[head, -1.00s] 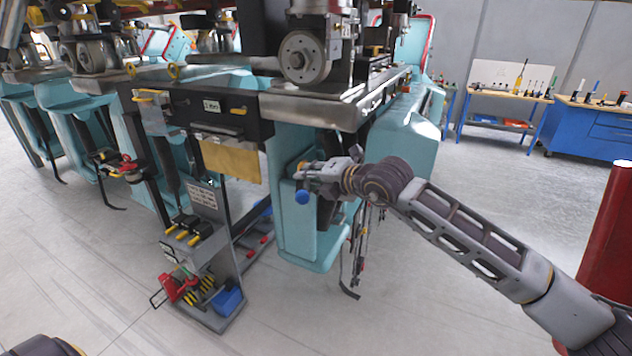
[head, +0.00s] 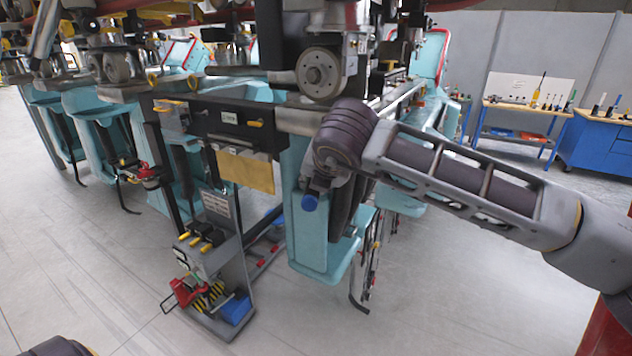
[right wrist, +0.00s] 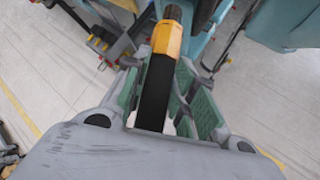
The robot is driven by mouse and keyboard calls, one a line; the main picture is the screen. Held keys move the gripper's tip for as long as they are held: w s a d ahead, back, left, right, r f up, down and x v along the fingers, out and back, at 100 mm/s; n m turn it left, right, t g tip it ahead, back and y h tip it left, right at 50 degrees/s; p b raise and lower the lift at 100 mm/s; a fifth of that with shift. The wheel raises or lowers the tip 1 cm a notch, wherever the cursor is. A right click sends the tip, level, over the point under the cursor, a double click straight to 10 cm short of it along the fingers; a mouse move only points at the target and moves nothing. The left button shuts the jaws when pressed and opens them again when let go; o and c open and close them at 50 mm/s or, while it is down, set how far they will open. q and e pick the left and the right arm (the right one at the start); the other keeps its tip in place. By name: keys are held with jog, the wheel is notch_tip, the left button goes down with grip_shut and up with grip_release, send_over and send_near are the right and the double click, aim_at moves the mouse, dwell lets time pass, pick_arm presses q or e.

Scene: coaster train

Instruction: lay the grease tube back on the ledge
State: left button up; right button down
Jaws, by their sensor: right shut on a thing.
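My right gripper (right wrist: 162,72) is shut on a long black and yellow thing (right wrist: 165,40), apparently the grease tube. It lies lengthwise between the green-padded fingers, with the yellow part and a dark tip beyond them. In the head view my right gripper (head: 318,188) is mostly hidden behind my own wrist, in front of a teal seat shell under the train. A blue cylinder end (head: 309,202) shows just below it; I cannot tell whether it belongs to the held thing. I cannot tell which surface is the ledge. My left gripper is not in view.
A grey stand (head: 238,290) with yellow-handled tools, a red item and a blue bin (head: 236,309) is left of my gripper. A black unit (head: 222,121) with a hanging tan sheet (head: 246,171) is above it. Workbenches (head: 520,107) stand far right. Open floor lies in front.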

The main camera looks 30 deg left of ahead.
jog(key=s+d+r+m+t+h, duration=0.1)
jog(key=s+d+r+h, duration=0.2)
jog(key=d+r, duration=0.3)
jog(key=s+d+r+m+h+p, duration=0.1)
jog(key=s+d+r+m+h, duration=0.1)
jog(key=d+r, duration=0.4)
jog(key=shift+s+d+r+t+h, duration=0.35)
jog(key=shift+s+r+h, duration=0.2)
jog(key=shift+s+h, duration=0.45)
